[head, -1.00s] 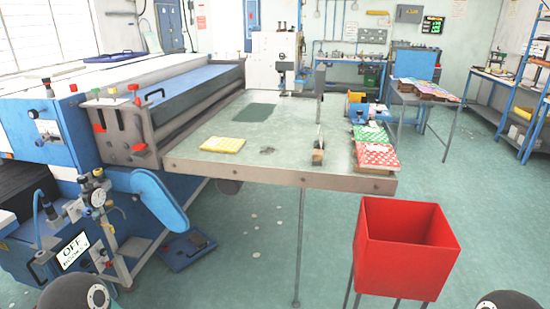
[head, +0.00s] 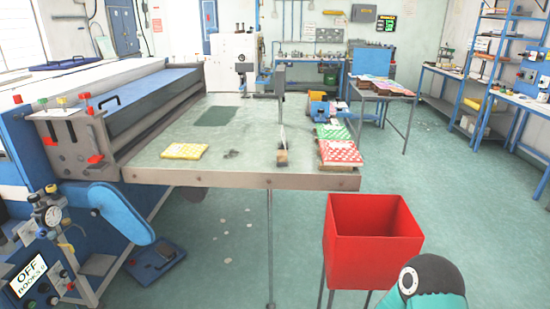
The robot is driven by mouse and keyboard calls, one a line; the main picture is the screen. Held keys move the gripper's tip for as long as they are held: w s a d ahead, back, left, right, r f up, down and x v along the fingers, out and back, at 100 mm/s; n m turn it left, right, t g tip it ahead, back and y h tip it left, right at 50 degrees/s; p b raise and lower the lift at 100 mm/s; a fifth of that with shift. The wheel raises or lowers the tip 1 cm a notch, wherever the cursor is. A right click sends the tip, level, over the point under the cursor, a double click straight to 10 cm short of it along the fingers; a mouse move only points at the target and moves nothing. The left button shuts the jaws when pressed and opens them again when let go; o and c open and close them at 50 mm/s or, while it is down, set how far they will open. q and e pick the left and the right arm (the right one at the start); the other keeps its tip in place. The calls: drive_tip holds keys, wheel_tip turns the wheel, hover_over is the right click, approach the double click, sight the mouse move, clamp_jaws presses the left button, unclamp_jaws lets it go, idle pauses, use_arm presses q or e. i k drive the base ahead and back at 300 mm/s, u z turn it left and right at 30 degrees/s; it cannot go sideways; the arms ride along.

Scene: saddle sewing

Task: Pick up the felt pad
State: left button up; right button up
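A dark green flat rectangle (head: 216,116) lies on the grey-green work table (head: 235,155), towards the back left. A yellow patterned pad (head: 184,151) lies near the table's front left. Green (head: 333,132) and red (head: 340,152) patterned pads sit in stacks along the table's right edge. I cannot tell by look alone which of these is the felt pad. Neither of my grippers is in view. Only a rounded teal and black part of one of my arms shows at the bottom right, well away from the table.
A red open bin (head: 372,237) on thin legs stands in front of the table's right end. A big blue machine with rollers (head: 140,108) adjoins the table's left side. A small upright holder (head: 282,153) stands on the table. The floor to the right is clear.

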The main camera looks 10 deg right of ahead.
sight(281, 157)
drive_tip(key=i, duration=1.6)
drive_tip(key=z, duration=0.05)
